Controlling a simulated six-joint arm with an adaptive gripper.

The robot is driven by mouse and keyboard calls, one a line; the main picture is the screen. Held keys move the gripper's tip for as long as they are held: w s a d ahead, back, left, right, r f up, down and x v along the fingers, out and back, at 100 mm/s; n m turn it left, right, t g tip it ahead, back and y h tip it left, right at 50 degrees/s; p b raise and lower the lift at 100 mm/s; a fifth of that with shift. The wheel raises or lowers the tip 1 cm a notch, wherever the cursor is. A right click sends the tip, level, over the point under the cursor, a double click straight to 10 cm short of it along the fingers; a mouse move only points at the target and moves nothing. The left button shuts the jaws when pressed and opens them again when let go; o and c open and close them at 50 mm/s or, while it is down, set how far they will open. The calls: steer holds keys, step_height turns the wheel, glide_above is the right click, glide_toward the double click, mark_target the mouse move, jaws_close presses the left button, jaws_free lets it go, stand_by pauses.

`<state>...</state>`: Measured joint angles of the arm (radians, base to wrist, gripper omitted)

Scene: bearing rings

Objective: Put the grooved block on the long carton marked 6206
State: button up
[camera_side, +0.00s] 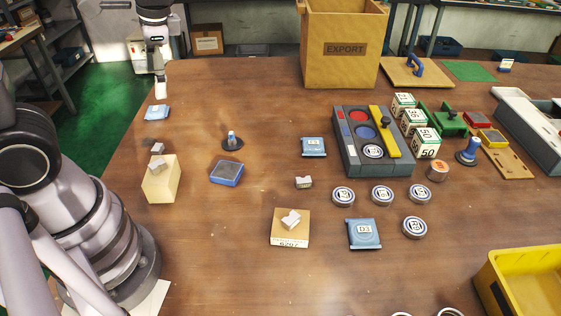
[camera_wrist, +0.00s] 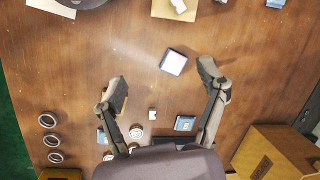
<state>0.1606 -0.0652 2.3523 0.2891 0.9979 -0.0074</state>
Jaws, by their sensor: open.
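My gripper (camera_wrist: 161,78) is open and empty, high above the table in the wrist view; I cannot make it out in the side view. A small pale grooved block (camera_side: 303,182) stands on the bare table, also in the wrist view (camera_wrist: 152,114). A shorter carton (camera_side: 283,236), apparently marked 6207, bears another grooved block (camera_side: 291,219); my left finger partly hides this carton in the wrist view.
A blue tray (camera_side: 227,173) lies between the cartons, near a dark knob (camera_side: 232,142). Blue packets (camera_side: 364,234) and several tins (camera_side: 382,195) lie to the right. A grey rack (camera_side: 350,158), an EXPORT box (camera_side: 345,70) and a yellow bin (camera_side: 530,285) stand further out.

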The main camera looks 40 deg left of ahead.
steer(key=s+d+r+n+t+h, duration=0.1)
steer(key=s+r+n+t+h, duration=0.2)
steer(key=s+r+t, duration=0.3)
step_height(320, 180, up, 2)
steer(key=shift+s+r+n+t, duration=0.1)
steer(key=shift+s+n+t, duration=0.2)
steer(key=shift+s+n, duration=0.15)
stand_by(0.7)
steer(key=shift+o, duration=1.1)
steer(key=shift+w, duration=0.1)
steer(key=o, duration=0.3)
steer(key=w+a+r+n+g+y, duration=0.1)
steer(key=w+a+r+n+y, duration=0.1)
steer(key=w+a, duration=0.4)
steer(key=w, duration=0.3)
steer(key=shift+w+a+r+g, duration=0.2)
steer(key=shift+w+r+g, duration=0.1)
steer(key=shift+w+r, duration=0.1)
steer(key=w+a+f+n+g+y, duration=0.1)
steer(key=w+a+f+n+g, duration=0.2)
steer(key=w+a, duration=0.75)
steer(key=w+a+f+n+g+y, duration=0.15)
steer(key=a+f, duration=0.25)
steer(key=a, duration=0.4)
steer(key=w+a+f+n+g, duration=0.1)
steer(key=w+a+f+n, duration=0.15)
steer(key=a+f, duration=0.85)
steer(key=f, duration=0.3)
steer(key=shift+s+a, duration=0.3)
steer(key=shift+s, duration=0.1)
